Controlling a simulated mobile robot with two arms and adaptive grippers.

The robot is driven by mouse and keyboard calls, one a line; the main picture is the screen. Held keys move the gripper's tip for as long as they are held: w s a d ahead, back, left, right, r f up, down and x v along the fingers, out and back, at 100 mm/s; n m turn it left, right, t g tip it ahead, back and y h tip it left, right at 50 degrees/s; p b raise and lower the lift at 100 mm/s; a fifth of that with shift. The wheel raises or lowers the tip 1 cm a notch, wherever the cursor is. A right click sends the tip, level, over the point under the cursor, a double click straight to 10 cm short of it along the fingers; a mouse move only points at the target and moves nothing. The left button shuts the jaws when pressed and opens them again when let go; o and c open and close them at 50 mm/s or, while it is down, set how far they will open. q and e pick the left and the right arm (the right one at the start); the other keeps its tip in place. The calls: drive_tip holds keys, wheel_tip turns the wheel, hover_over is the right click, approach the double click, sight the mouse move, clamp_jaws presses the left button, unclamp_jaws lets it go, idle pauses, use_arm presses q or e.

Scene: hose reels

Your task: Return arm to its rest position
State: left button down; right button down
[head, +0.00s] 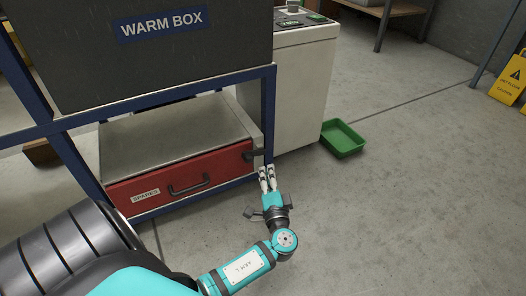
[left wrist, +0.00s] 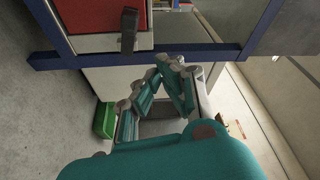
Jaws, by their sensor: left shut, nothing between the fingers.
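My left arm, teal with a white label, reaches in from the bottom of the head view. My left gripper (head: 267,172) is shut and empty, in front of the right end of the red drawer, close to the blue frame post. Its fingers also show in the left wrist view (left wrist: 168,66), tips together. The red drawer (head: 150,192), labelled SPARES, has a black handle; it looks shut. A dark latch (head: 256,154) at its right end is just above my fingertips; I cannot tell whether they touch. My right gripper does not show.
The blue rack (head: 160,96) carries a dark WARM BOX (head: 190,60) above the drawer. A white cabinet (head: 300,90) stands right of it. A green tray (head: 342,139) lies on the floor, and a yellow caution sign (head: 511,82) stands far right.

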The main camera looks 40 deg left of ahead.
use_arm(q)
drive_tip(key=shift+s+d+f, duration=0.1)
drive_tip(key=shift+s+d, duration=0.05)
drive_tip(key=shift+d, duration=0.15)
idle(0.4)
